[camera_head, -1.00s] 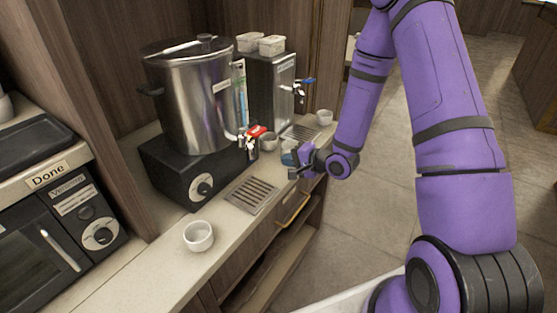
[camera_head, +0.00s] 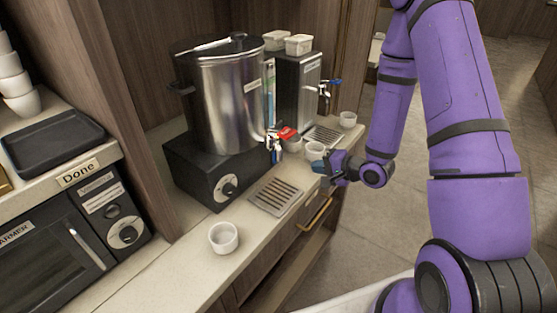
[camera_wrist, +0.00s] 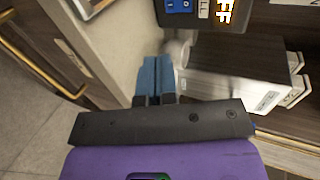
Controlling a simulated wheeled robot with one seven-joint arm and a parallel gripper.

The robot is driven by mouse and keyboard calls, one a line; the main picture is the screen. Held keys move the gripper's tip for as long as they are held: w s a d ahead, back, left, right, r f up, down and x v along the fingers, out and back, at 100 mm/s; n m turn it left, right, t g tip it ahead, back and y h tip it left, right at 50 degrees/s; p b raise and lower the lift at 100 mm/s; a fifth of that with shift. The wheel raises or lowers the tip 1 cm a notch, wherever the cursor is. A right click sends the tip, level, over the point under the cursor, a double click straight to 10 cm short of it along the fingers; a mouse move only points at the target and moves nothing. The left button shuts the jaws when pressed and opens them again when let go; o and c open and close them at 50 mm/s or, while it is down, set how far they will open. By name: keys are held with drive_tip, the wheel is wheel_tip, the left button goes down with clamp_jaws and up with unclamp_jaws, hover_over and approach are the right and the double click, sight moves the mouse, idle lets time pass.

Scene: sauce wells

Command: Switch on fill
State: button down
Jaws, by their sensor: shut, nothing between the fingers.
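A dark panel at the top edge of the wrist view carries a blue switch (camera_wrist: 180,5) beside lettering that ends in "LL". Bright yellow-white letters reading "FF" (camera_wrist: 224,10) show next to it; the panel is cut off by the frame. My gripper (camera_wrist: 155,82) has blue fingertips pressed together, empty, pointing up toward the panel and apart from the switch. In the head view my gripper (camera_head: 322,167) hovers at the counter's front edge, near a white cup (camera_head: 315,150). The switch cannot be made out in the head view.
A steel urn (camera_head: 228,105) with a red-handled tap stands on a black base (camera_head: 195,165) with a dial. A steel dispenser (camera_head: 297,95) with a blue tap lever stands behind it. A drip grate (camera_head: 276,196) and a white cup (camera_head: 223,237) sit on the counter. Floor is open at right.

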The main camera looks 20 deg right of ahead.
idle(0.3)
drive_tip(key=x, duration=1.2)
drive_tip(key=shift+w+a+r, duration=0.25)
drive_tip(key=shift+w, duration=0.05)
drive_tip(key=shift+w+a+f, duration=0.1)
drive_tip(key=shift+w+a, duration=0.25)
drive_tip(key=shift+w, duration=0.25)
drive_tip(key=shift+w+a+f+t, duration=0.1)
drive_tip(key=shift+w+t, duration=0.05)
drive_tip(key=shift+t, duration=0.15)
drive_tip(key=shift+r, duration=0.2)
